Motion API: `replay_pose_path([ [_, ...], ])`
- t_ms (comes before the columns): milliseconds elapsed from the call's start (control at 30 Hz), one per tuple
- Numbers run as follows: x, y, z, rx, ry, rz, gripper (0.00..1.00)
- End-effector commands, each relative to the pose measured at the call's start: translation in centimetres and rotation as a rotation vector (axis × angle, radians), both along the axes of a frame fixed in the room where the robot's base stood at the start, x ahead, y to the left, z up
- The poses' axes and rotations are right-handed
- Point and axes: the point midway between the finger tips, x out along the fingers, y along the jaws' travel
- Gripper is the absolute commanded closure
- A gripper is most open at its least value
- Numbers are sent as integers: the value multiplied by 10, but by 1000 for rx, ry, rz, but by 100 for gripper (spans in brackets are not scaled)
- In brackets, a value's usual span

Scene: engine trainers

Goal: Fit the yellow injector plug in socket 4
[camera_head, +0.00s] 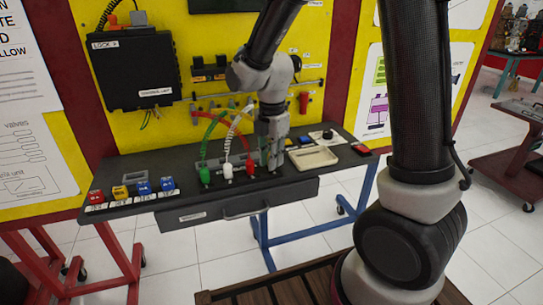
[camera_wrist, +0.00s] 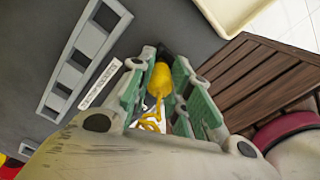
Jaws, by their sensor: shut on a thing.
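In the wrist view, the yellow injector plug (camera_wrist: 160,80) is between the green-padded fingers of my gripper (camera_wrist: 158,84), which is shut on it. Its yellow cord curls back toward the palm. A small dark block (camera_wrist: 165,52) shows at the plug's far end; I cannot tell whether the plug is in it or only above it. In the head view, my gripper (camera_head: 274,158) points down at the bench, right of the red plug (camera_head: 249,178). The white plug (camera_head: 228,171) and green plug (camera_head: 205,176) stand further left. The yellow plug is hidden there, and socket numbers are unreadable.
A grey slotted rail (camera_wrist: 84,56) and a white label strip (camera_wrist: 101,83) lie beside my gripper. A cream tray (camera_head: 306,158) stands to the right on the bench (camera_head: 190,198). Coloured blocks (camera_head: 144,188) line the left end. Green, white and red cords arch behind the plugs.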

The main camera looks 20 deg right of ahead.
Motion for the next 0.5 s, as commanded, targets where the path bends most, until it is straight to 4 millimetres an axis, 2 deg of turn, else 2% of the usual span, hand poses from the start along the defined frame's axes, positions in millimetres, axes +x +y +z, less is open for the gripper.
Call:
replay_pose_path([
  [500,0,0,-8,0,1,0,97],
])
